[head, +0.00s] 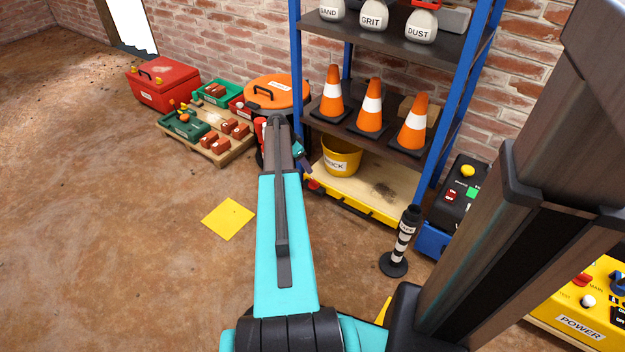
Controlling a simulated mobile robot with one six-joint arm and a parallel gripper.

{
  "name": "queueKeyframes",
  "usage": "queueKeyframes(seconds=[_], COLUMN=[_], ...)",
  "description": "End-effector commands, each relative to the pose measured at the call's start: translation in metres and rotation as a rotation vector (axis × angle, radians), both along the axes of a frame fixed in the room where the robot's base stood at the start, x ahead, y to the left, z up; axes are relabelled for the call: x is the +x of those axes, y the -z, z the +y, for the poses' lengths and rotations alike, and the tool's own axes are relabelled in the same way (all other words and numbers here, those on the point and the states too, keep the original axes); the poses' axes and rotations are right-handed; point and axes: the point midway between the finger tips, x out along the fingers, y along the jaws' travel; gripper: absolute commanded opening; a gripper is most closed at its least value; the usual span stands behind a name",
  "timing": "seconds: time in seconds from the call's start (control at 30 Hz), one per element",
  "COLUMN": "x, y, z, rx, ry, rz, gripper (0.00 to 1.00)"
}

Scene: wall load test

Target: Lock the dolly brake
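A low yellow platform (352,190), which looks like the dolly, sits under the bottom of the blue-posted shelf. A yellow bucket marked BRICK (341,160) stands on its left part. A small red part (314,185) shows at the platform's front left corner; it may be the brake, but I cannot tell its position. A black bar runs along the platform's front edge. My gripper (303,155) is at the far end of my arm, left of the bucket and above the red part. It is small and dark, and I cannot tell whether its fingers are apart.
The shelf (419,135) holds three orange cones and labelled sacks. A black-and-white striped post (402,242) stands on the floor in front of it. Red and green boxes and an orange-lidded drum (277,91) are at the back left. Floor around the yellow square (228,219) is clear.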

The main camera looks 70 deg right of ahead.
Motion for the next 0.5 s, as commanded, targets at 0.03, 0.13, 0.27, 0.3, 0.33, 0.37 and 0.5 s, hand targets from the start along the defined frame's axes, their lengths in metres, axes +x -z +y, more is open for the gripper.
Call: queueKeyframes(seconds=[0.03, 0.13, 0.27, 0.3, 0.33, 0.37, 0.5], x=[-0.001, -0.003, -0.007, -0.008, -0.009, -0.01, -0.014], y=[0.005, 0.015, 0.031, 0.037, 0.041, 0.045, 0.063], z=[-0.002, -0.005, -0.01, -0.012, -0.013, -0.014, -0.021], rx=[0.001, 0.001, 0.001, 0.001, 0.002, 0.002, 0.0], ry=[0.0, 0.0, 0.0, 0.0, 0.001, 0.001, 0.0], rz=[0.001, 0.001, 0.001, 0.0, 0.001, 0.001, 0.0], gripper=[0.59, 0.59, 0.59, 0.59, 0.59, 0.59, 0.59])
